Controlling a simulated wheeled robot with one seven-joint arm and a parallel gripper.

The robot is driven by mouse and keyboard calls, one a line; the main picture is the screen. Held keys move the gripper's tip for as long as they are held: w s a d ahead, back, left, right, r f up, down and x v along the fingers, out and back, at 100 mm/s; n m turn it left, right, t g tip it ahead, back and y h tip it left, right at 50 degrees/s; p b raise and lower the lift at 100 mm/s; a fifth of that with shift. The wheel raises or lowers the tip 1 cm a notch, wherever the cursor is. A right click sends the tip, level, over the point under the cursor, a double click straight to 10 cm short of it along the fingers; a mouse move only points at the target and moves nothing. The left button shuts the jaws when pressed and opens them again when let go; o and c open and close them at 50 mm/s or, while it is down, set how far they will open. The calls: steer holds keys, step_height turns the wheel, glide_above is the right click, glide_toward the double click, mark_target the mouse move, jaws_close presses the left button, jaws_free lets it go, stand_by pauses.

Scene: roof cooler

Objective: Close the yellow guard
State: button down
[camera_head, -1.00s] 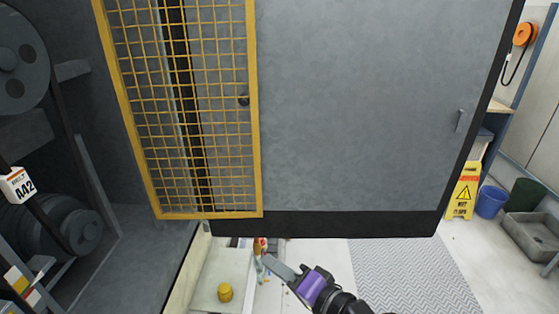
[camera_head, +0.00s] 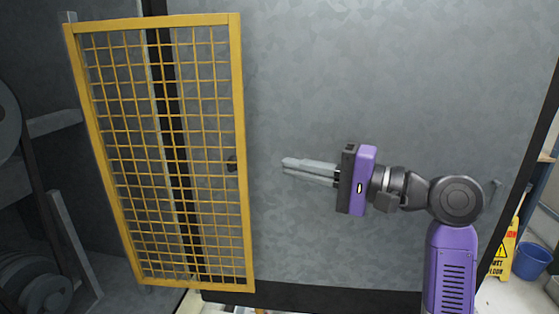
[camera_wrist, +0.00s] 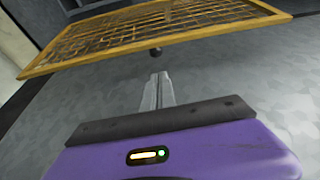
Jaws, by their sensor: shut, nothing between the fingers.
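The yellow guard (camera_head: 238,110) is a framed yellow mesh panel on the left in the head view. It stands swung out at an angle, with the dark machine space showing through and to the left of it. A dark round knob (camera_head: 232,163) sits by its right edge at mid height. My gripper (camera_head: 284,166) is shut and empty, to the right of the guard at about the knob's height, its fingers pointing left and apart from the guard. In the wrist view the guard (camera_wrist: 150,43) spans the top, and the knob (camera_wrist: 156,52) is just beyond my fingertips (camera_wrist: 160,76).
A large grey panel (camera_head: 320,70) fills the space behind my arm, with a small handle (camera_head: 497,184) at its right. Pulleys and frame parts (camera_head: 45,275) are at the left. A yellow wet-floor sign (camera_head: 500,250) and a blue bucket (camera_head: 530,262) stand at the lower right.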

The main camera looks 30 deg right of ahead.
mark_target(252, 160)
steer(key=p+x, duration=0.2)
steer(key=x, duration=0.6)
steer(key=shift+w+a, duration=0.25)
steer(key=shift+w, duration=0.05)
steer(key=shift+w+a, duration=0.2)
steer(key=shift+w, duration=0.05)
